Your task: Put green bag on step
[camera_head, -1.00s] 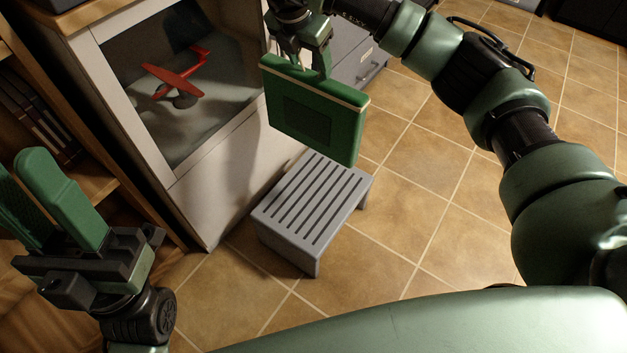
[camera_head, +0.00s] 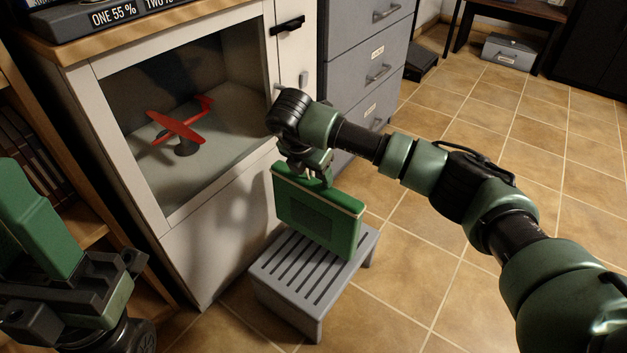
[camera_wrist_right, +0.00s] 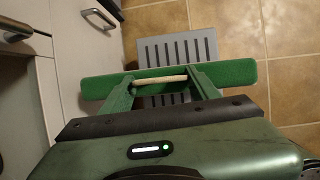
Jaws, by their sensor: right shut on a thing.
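The green bag (camera_head: 318,217) hangs upright from my right gripper (camera_head: 318,172) in the head view. That gripper is shut on its pale handle, seen between the fingers in the right wrist view (camera_wrist_right: 161,80). The grey slatted step (camera_head: 275,290) stands on the floor below; it also shows beyond the bag in the right wrist view (camera_wrist_right: 203,49). The bag's lower edge overlaps the step's top in the head view; I cannot tell whether they touch. My left gripper (camera_head: 38,215) is at the left edge, partly cut off and away from the bag.
A white cabinet (camera_head: 205,255) with a glass front and a red model plane (camera_head: 178,127) stands beside the step. Grey drawers (camera_head: 360,62) are behind it. A wooden shelf with books (camera_head: 35,150) is at the left. Tiled floor (camera_head: 450,245) is open to the right.

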